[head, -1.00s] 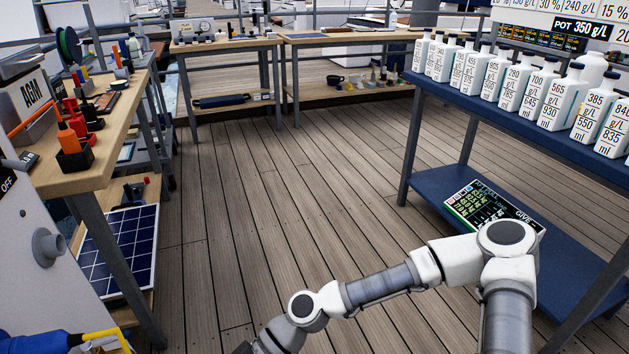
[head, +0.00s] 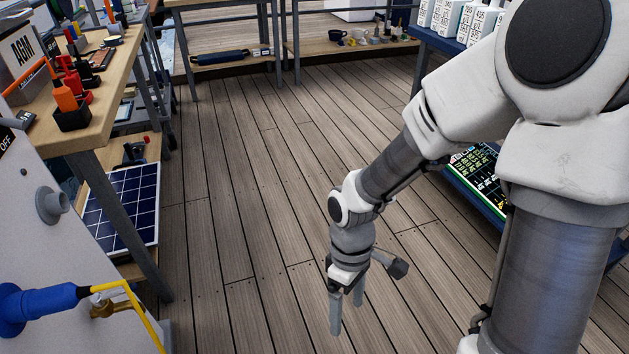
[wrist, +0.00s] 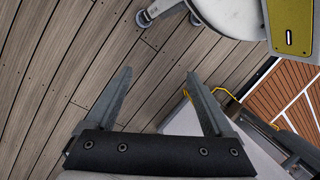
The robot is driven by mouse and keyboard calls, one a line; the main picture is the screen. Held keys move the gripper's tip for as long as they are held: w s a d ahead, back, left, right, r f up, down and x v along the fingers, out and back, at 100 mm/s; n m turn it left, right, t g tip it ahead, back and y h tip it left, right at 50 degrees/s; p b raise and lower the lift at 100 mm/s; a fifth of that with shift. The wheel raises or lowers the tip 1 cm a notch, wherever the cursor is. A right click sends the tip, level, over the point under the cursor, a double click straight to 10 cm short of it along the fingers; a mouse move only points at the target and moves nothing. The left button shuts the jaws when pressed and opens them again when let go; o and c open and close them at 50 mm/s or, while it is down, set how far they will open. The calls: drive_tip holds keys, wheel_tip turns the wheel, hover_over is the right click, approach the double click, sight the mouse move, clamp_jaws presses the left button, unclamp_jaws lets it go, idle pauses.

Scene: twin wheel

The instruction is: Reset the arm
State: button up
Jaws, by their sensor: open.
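My gripper (head: 347,318) hangs below my bent arm in the head view, fingers pointing down over bare wooden floor. In the wrist view my gripper (wrist: 160,82) shows its two fingers spread wide apart. Nothing is between them, and neither finger touches anything. My arm fills the right side of the head view and hides part of the blue bench behind it.
A wooden workbench (head: 90,125) with tools stands at the left, a solar panel (head: 122,208) on its lower shelf. A blue bench (head: 432,40) with white bottles is at right. The middle floor is clear.

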drive_tip(key=w+d+r+m+t+h, duration=0.15)
drive_tip(key=d+r+m+t, duration=0.35)
drive_tip(key=r, duration=0.9)
drive_tip(key=s+d+r+m+t+y, duration=0.1)
drive_tip(key=s+d+r+m+t, duration=0.2)
drive_tip(key=r, duration=0.6)
drive_tip(key=s+m, duration=0.2)
drive_tip(key=m, duration=0.1)
drive_tip(key=shift+s+y, duration=0.15)
drive_tip(key=shift+y, duration=0.2)
drive_tip(key=shift+r, duration=0.1)
drive_tip(key=c, duration=0.6)
drive_tip(key=shift+a, duration=0.2)
